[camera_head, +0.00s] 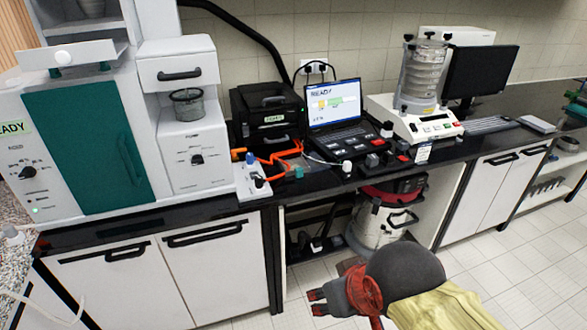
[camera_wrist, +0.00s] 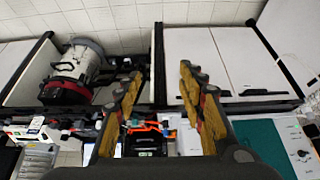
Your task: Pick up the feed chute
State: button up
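I cannot tell for certain which part is the feed chute. A pale, shallow tray-like part (camera_head: 75,54) with a round knob juts out at the top of the large white machine with the teal door (camera_head: 85,135), at the left. My gripper (camera_head: 317,301) is low in front of the counter, well apart from that machine. In the wrist view my gripper (camera_wrist: 156,95) has its two yellow-padded fingers spread wide with nothing between them. That view appears upside down and shows cabinet fronts and the counter edge. The tray-like part is not clearly visible there.
A sieve shaker (camera_head: 420,90), a laptop (camera_head: 335,105), a black printer-like box (camera_head: 268,115) and orange cables (camera_head: 275,155) occupy the counter (camera_head: 150,212). A vacuum cleaner (camera_head: 383,215) stands in the open bay below. The tiled floor (camera_head: 510,255) is clear at right.

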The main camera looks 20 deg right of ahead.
aim_at(298, 166)
jog(key=i+j+z, duration=0.6)
jog(key=j, duration=0.3)
jog(key=i+j+z, duration=0.45)
jog(key=j, duration=0.3)
jog(key=i+j, duration=0.35)
jog(key=j, duration=0.15)
jog(key=i+z, duration=0.05)
